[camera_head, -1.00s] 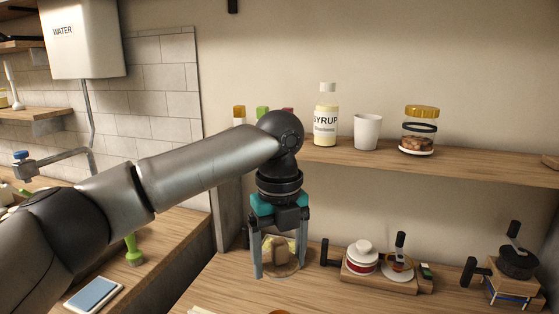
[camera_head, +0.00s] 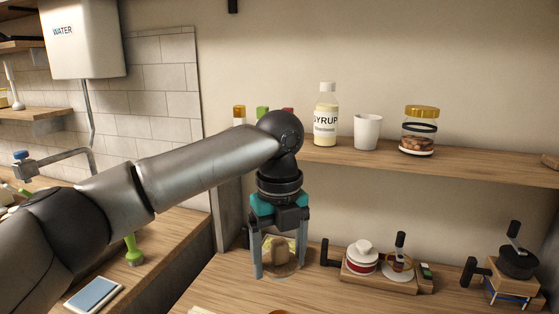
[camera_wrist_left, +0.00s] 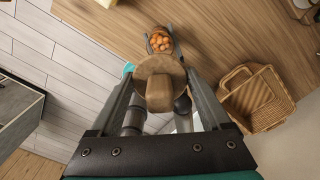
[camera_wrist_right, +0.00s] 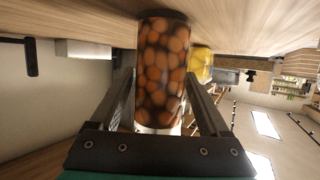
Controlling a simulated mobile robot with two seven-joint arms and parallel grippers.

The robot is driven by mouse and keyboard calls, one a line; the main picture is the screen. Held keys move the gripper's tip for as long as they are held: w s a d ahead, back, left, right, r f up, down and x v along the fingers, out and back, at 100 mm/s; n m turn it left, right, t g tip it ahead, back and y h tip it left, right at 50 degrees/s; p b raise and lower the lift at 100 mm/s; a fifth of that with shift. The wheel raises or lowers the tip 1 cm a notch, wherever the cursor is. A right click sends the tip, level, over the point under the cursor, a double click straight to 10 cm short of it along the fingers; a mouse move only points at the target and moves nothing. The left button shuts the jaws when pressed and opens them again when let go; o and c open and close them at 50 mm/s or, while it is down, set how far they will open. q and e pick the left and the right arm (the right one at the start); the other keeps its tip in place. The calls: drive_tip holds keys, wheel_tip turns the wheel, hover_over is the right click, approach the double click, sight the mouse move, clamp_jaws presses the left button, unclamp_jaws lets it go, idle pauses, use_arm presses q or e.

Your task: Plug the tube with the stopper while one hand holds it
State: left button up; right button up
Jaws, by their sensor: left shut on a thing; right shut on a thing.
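The stopper (camera_wrist_left: 158,84) is a wooden piece with a round disc and a narrower grip. My left gripper (camera_wrist_left: 160,100) is shut on its grip. In the head view my left gripper (camera_head: 277,270) points down over the wooden worktop, with the brown stopper (camera_head: 279,250) between its fingers. The tube (camera_wrist_right: 162,70) is clear and filled with round brown pieces. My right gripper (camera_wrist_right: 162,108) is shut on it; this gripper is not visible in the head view. In the left wrist view, a small container of orange-brown balls (camera_wrist_left: 160,41) shows beyond the stopper; it may be the tube.
A wicker basket (camera_wrist_left: 258,98) is at the right of the left wrist view. On the wall shelf stand a syrup bottle (camera_head: 325,118), a white cup (camera_head: 367,132) and a gold-lidded jar (camera_head: 418,130). A small wooden stand (camera_head: 380,279) with a white-lidded jar is right of my left gripper.

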use_arm(q)
drive_tip(key=shift+f, duration=0.1)
wheel_tip(320, 180, down, 6)
idle(0.4)
drive_tip(key=shift+f, duration=2.7)
drive_tip(key=shift+f, duration=1.65)
idle(2.9)
